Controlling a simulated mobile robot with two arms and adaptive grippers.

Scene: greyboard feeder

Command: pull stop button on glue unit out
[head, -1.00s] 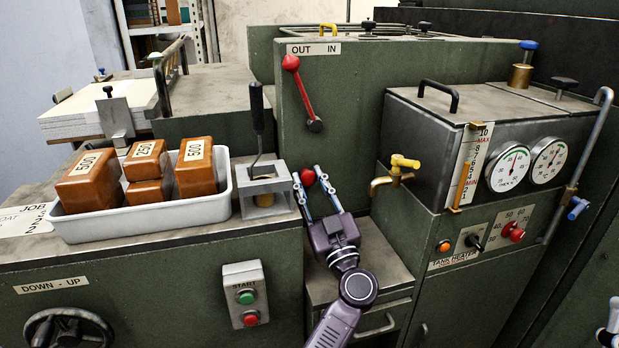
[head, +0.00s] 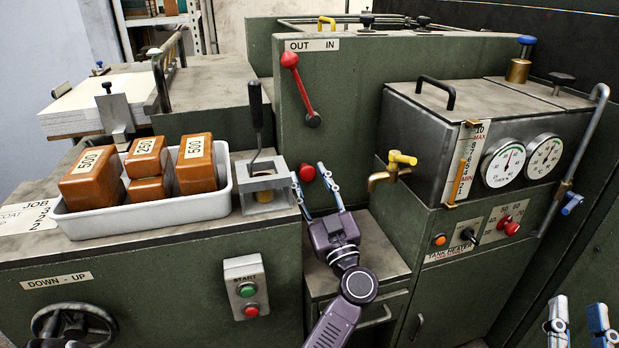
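A round red button (head: 307,173) sits on the green face of the machine, below the red lever. My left gripper (head: 309,172) reaches up to it from below. Its two fingers are apart, one on each side of the button, with the button showing between the fingertips. I cannot tell whether either finger touches it. My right gripper (head: 577,300) is at the lower right with its fingers apart and nothing between them.
A glue tank (head: 420,130) with gauges and a yellow-handled tap (head: 400,160) stands to the right. A red knob (head: 508,226) is on its panel. A white tray (head: 140,220) of brown blocks and a START box (head: 246,287) are left.

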